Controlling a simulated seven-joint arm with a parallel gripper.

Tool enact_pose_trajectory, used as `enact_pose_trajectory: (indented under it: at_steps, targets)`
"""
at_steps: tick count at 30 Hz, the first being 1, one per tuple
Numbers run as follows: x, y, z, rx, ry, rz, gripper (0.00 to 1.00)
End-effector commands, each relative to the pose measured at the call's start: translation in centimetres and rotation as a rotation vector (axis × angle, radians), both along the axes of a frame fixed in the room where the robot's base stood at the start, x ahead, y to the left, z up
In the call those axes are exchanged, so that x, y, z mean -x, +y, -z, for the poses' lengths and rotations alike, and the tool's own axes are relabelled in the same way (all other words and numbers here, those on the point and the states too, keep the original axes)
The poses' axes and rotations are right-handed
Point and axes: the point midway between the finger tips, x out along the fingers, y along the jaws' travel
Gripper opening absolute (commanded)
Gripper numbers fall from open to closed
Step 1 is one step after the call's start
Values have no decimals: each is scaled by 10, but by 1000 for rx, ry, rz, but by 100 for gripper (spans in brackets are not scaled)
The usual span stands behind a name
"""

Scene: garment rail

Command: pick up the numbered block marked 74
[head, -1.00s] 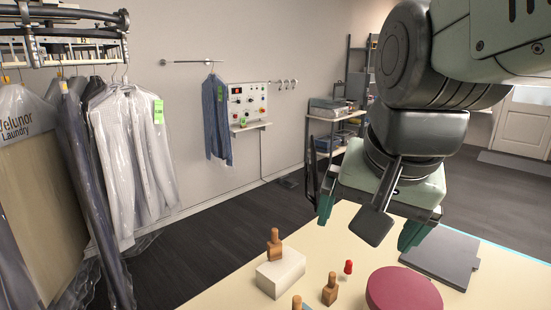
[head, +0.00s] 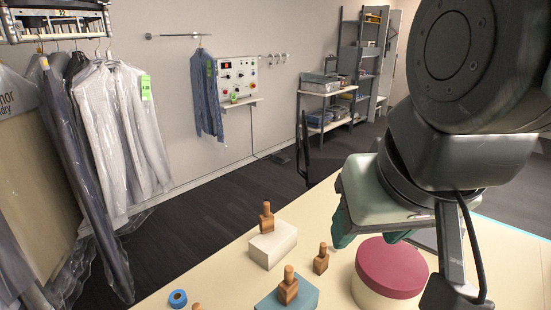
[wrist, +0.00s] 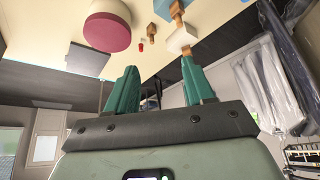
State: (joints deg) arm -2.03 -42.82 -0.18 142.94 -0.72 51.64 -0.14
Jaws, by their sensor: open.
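Several wooden blocks with round knobs are in view, and I cannot read a number on any of them. In the head view one block (head: 266,222) stands on a white box (head: 273,248). Another block (head: 321,261) stands on the table, and a third (head: 288,290) stands on a teal box (head: 268,306). A further one (head: 197,306) is cut off at the bottom edge. My gripper (wrist: 159,66) is open and empty in the wrist view, its teal fingers apart. In the head view it hangs above the table, behind the red-lidded tub, partly hidden by my arm.
The round tub (head: 392,266) with a dark red lid stands right of the blocks. A blue tape roll (head: 178,298) lies at the front left. A small red piece (wrist: 141,46) shows in the wrist view. Bagged clothes (head: 115,130) hang at the left, clear of the table (head: 225,280).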

Motion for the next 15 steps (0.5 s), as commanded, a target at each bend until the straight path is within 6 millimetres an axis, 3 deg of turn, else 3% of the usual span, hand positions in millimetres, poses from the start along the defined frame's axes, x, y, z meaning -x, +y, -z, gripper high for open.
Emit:
enact_pose_trajectory:
  at_steps: [5,7,11,15]
  targets:
    - [-20,8,3,-33,-7,33,53]
    - [-42,10,9,-55,-17,84,53]
    - [-96,-5,33,-71,-48,240,53]
    - [-150,-20,70,-126,-88,382,53]
